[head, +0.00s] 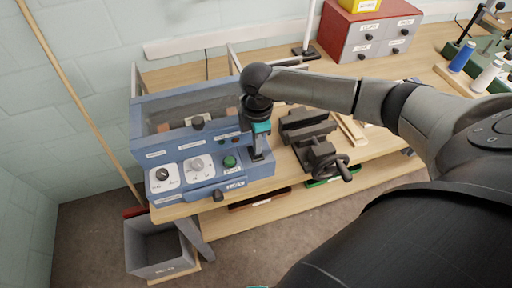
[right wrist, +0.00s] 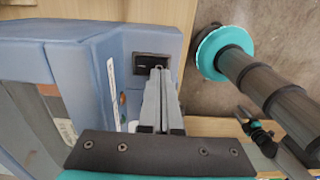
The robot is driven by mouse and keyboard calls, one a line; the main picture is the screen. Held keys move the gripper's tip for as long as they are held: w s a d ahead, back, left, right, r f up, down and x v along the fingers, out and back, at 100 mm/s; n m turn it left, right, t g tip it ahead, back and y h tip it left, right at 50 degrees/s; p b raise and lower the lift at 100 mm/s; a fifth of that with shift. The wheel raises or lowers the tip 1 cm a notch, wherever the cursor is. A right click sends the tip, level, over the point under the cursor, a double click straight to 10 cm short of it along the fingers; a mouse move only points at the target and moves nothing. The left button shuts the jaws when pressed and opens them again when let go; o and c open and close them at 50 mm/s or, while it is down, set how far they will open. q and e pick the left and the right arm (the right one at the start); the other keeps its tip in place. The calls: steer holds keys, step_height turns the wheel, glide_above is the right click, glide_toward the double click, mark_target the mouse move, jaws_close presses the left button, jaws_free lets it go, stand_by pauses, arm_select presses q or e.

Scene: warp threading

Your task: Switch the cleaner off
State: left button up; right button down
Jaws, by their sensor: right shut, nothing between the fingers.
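The cleaner is a blue bench machine (head: 200,185) with a clear-lidded tank at its back. Its sloped front panel carries two white dials (head: 165,175) and a green button (head: 230,161). My right gripper (head: 257,154) is shut and empty, pointing down at the panel's right end. In the right wrist view, a black rocker switch (right wrist: 142,66) sits in the blue housing (right wrist: 95,55), and my right fingertips (right wrist: 158,72) are at its edge, covering part of it. I cannot tell whether they touch it. In the head view the gripper hides the switch. My left gripper is not in view.
A dark vise (head: 318,145) stands on the wooden bench (head: 365,150) right of the cleaner. Behind are a red and grey drawer cabinet (head: 372,38) and, at far right, thread spools (head: 462,57). A grey bin (head: 152,250) stands below left. A wooden pole (head: 75,90) leans at left.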

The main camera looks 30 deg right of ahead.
steer(key=shift+f+b, duration=0.4)
steer(key=shift+f, duration=0.55)
stand_by(0.7)
step_height(320, 180, up, 7)
steer(key=p, duration=0.8)
steer(key=shift+r, duration=0.1)
stand_by(0.4)
steer(key=shift+a, duration=0.1)
